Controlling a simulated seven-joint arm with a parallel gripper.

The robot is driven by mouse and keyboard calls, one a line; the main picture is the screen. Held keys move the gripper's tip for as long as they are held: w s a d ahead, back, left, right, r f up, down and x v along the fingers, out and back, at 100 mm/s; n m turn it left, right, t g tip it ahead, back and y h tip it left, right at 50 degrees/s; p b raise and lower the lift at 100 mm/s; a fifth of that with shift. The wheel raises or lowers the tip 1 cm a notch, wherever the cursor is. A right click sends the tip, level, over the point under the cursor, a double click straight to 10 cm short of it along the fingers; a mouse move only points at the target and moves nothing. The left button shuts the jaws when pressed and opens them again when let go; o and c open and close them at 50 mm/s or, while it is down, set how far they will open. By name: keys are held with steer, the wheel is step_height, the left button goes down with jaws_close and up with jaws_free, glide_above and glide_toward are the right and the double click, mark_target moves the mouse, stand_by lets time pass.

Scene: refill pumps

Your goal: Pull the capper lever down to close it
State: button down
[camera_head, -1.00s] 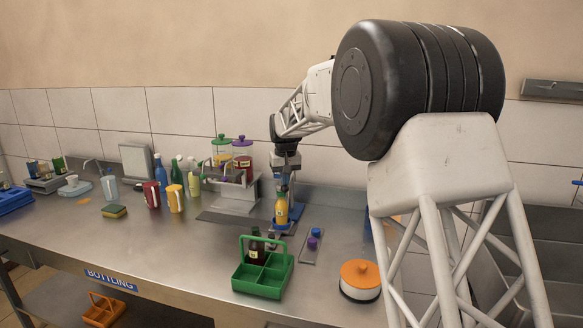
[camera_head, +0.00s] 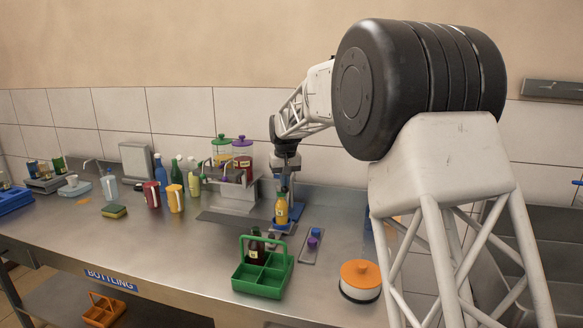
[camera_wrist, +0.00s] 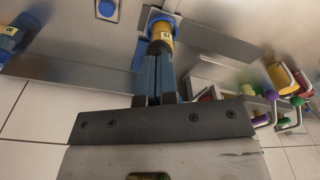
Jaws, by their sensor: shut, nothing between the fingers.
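The capper stands in the middle of the counter, with a blue base (camera_head: 285,226) in the head view. A yellow-orange bottle (camera_head: 281,212) with a pale label stands upright in it; it also shows in the wrist view (camera_wrist: 160,35). My gripper (camera_head: 283,183) is just above the bottle, at the capper's top. In the wrist view my gripper (camera_wrist: 155,58) is shut, its two fingers side by side and pointing at the bottle and capper. The fingers cover part of the bottle. I cannot make out the lever apart from the fingers, nor whether they touch it.
A green crate (camera_head: 262,291) with a dark bottle stands in front of the capper. A small tray (camera_head: 311,247) with blue and purple caps lies to its right. An orange-lidded container (camera_head: 361,272) is near the front edge. Pump jars (camera_head: 242,160) stand behind left. The front-left counter is mostly clear.

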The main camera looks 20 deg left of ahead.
steer(key=shift+s+r, duration=0.45)
steer(key=shift+r, duration=0.25)
steer(key=shift+s+r, duration=0.4)
steer(key=shift+r, duration=0.3)
steer(key=shift+s+r, duration=0.45)
steer(key=shift+r, duration=0.35)
step_height(320, 180, up, 9)
stand_by(0.4)
